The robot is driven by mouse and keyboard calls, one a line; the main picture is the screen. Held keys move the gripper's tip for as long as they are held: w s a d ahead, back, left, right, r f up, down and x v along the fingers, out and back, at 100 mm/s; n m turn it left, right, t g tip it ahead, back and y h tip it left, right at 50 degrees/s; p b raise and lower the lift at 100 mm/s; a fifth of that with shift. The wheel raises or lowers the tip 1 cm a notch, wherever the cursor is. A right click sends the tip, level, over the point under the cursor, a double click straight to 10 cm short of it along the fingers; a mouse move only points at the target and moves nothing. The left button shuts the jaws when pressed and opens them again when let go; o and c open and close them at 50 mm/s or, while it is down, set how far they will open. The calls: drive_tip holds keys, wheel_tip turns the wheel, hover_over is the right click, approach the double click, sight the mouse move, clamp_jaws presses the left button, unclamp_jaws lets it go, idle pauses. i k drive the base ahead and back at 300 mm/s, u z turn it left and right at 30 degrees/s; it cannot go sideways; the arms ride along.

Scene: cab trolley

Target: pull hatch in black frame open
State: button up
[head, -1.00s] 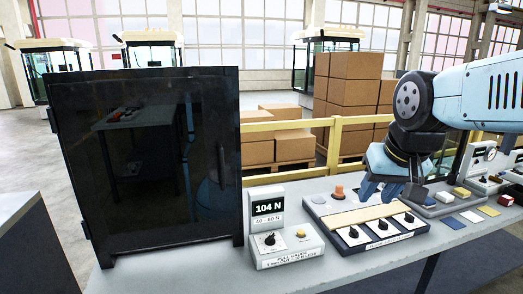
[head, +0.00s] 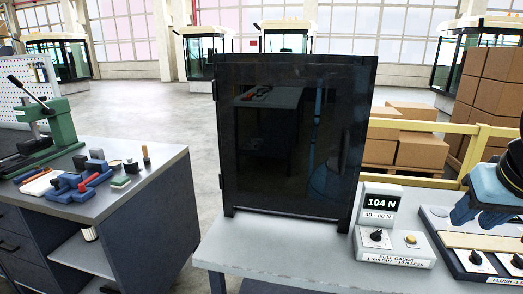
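The hatch (head: 275,140) is a dark, glossy see-through panel in a black frame (head: 369,110), standing upright on the grey bench. It looks shut. A dark vertical handle (head: 343,150) is on its right side, and small hinge-like parts show at its left edge. My gripper (head: 470,213), with blue fingers, is at the right edge of the head view, partly cut off. It is over the switch panel, to the right of the hatch and clear of it. Whether its fingers are apart is not clear.
A pull gauge box (head: 395,243) reading "104 N" over "40 - 80 N" stands right of the frame. The switch panel (head: 440,225) is further right. A workbench (head: 150,190) with a green press (head: 60,130) and tools stands left. A yellow rail (head: 430,126) and cartons are behind.

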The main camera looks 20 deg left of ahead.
sight(291, 133)
drive_tip(key=u, duration=0.9)
